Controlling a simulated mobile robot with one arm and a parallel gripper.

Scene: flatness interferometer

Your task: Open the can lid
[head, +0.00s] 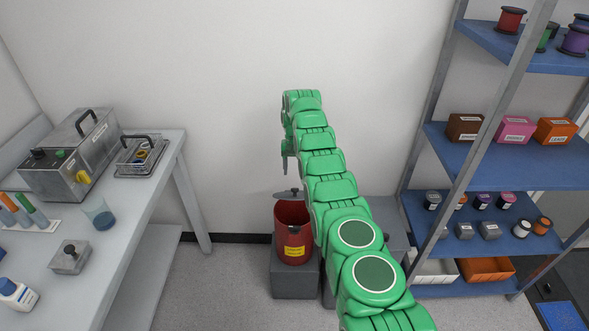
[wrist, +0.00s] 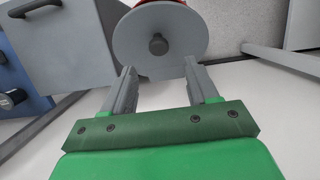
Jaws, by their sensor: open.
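The red can (head: 293,240) has a yellow label and stands on a grey block. Its grey round lid (head: 287,195) shows above the back of the rim, and the can's red inside is visible below it. Whether the lid touches the can is unclear. In the wrist view the lid (wrist: 160,25) faces the camera with its dark knob (wrist: 158,44) in the middle; a little red of the can (wrist: 150,3) shows behind it. My gripper (head: 285,168) is above the lid. Its fingers (wrist: 159,72) are open and empty, one on each side below the knob.
A grey bench (head: 150,190) with instruments stands at the left. A shelf rack (head: 500,150) with spools, boxes and small jars stands at the right. Grey blocks (head: 295,282) are under and beside the can. The white wall is close behind. Floor between bench and can is clear.

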